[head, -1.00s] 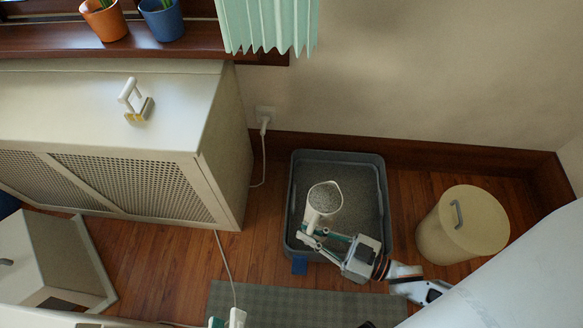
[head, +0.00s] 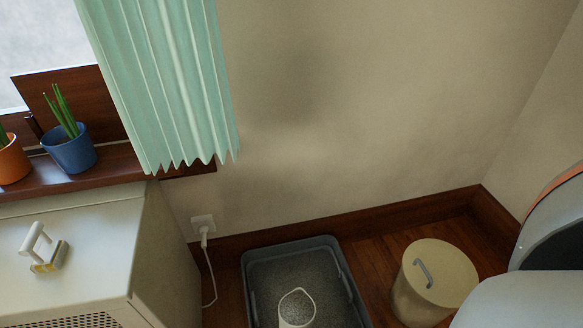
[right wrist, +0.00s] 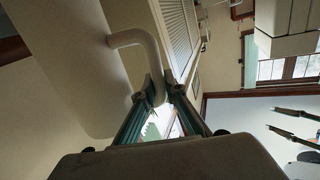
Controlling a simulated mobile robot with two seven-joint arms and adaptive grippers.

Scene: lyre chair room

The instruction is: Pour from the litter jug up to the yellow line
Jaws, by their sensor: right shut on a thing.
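The white litter jug (head: 297,309) shows at the bottom edge of the head view, over the dark grey litter tray (head: 247,285). Its mouth faces up and grey shows inside it; its lower part is cut off. Grey litter covers the tray floor. In the right wrist view the jug's pale body (right wrist: 75,60) fills the upper left, and my right gripper (right wrist: 162,90) is shut on its curved handle (right wrist: 140,38). I cannot make out a yellow line in either view.
A lidded beige bin (head: 436,280) stands right of the tray. A pale cabinet (head: 85,270) on the left carries a white-handled object (head: 46,248). A plug with a cord (head: 204,232) is at the wall. Plant pots (head: 70,150) stand on the sill by a green curtain (head: 165,90).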

